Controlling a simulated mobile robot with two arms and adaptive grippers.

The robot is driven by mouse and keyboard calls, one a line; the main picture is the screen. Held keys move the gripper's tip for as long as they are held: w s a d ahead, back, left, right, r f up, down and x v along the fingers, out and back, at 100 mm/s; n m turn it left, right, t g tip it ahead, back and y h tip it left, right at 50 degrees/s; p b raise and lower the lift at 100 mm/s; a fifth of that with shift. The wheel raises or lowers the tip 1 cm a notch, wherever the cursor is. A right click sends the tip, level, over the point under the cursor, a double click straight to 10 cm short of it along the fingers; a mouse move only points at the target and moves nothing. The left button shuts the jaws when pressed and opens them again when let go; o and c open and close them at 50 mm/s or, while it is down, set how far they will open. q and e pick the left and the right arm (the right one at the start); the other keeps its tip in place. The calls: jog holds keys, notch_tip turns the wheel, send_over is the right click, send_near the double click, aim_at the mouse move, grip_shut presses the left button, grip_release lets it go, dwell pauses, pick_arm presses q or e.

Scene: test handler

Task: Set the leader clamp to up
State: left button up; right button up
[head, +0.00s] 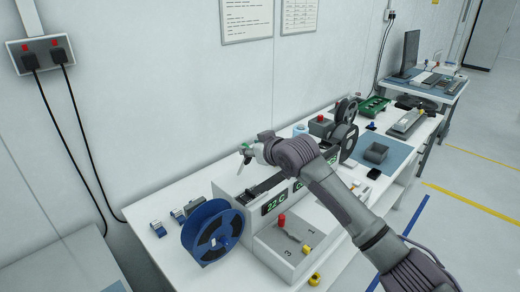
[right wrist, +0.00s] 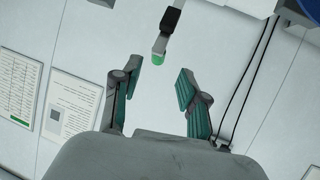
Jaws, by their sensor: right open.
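A small grey lever with a black block and a green tip (right wrist: 158,57) shows in the right wrist view; it looks like the leader clamp, but I cannot tell its set position for sure. My right gripper (head: 249,151) is above the back left end of the white test handler (head: 322,222). Its two teal-padded fingers (right wrist: 155,95) are open and empty. The green tip appears between and beyond the fingertips, apart from both. In the head view the gripper and arm crowd the clamp area. My left gripper is not in view.
A blue reel (head: 205,233) stands at the handler's left end, near the gripper. A red knob (head: 281,219) is on the handler's front block. The wall is close behind.

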jog(key=v, duration=0.5)
jog(key=shift+s+a, duration=0.1)
